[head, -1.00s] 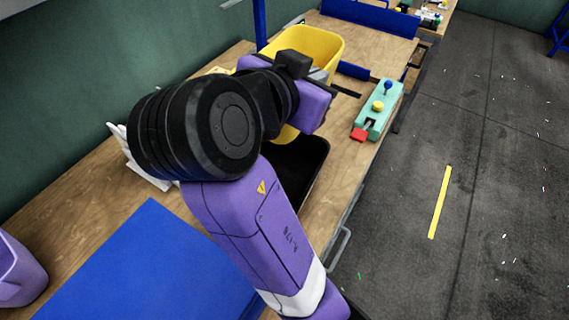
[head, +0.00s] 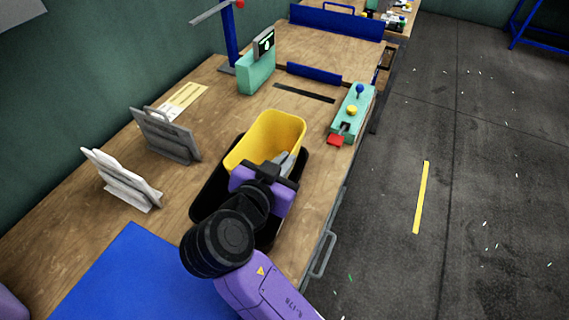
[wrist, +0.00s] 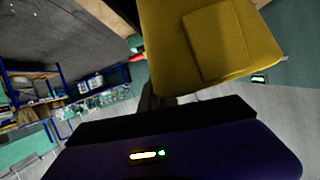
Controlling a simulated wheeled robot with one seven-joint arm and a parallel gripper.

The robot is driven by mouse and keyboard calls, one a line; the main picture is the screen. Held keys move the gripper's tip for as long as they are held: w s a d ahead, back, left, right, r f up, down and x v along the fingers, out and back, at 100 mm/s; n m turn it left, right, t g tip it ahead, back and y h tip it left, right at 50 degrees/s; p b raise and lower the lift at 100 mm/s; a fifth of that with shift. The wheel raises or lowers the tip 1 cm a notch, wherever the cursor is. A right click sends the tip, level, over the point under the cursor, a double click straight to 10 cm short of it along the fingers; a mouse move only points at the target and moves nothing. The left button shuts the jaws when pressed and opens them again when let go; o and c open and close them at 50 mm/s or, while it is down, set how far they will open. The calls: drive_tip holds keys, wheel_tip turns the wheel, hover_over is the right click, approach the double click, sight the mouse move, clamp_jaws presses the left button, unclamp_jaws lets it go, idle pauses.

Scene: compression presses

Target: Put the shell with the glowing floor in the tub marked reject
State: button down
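A yellow open-topped box (head: 262,132) hangs tilted over a black tray (head: 205,205) on the bench. My gripper (head: 284,163) is shut on its near wall, with a grey finger at the rim. In the wrist view the yellow box (wrist: 215,45) fills the upper right, with a rectangular panel on its face. I cannot tell whether the box touches the tray. Its floor is mostly hidden and no glow shows. No reject mark is readable. A purple container edge (head: 8,302) shows at the lower left corner.
Two upright plate stands, grey (head: 168,138) and white (head: 122,182), stand left of the tray. A teal control box (head: 350,113) with coloured knobs lies right. A teal unit (head: 256,76) with a screen stands behind. A blue mat (head: 130,280) lies in front.

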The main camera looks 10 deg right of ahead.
drive_tip(key=shift+f, duration=0.65)
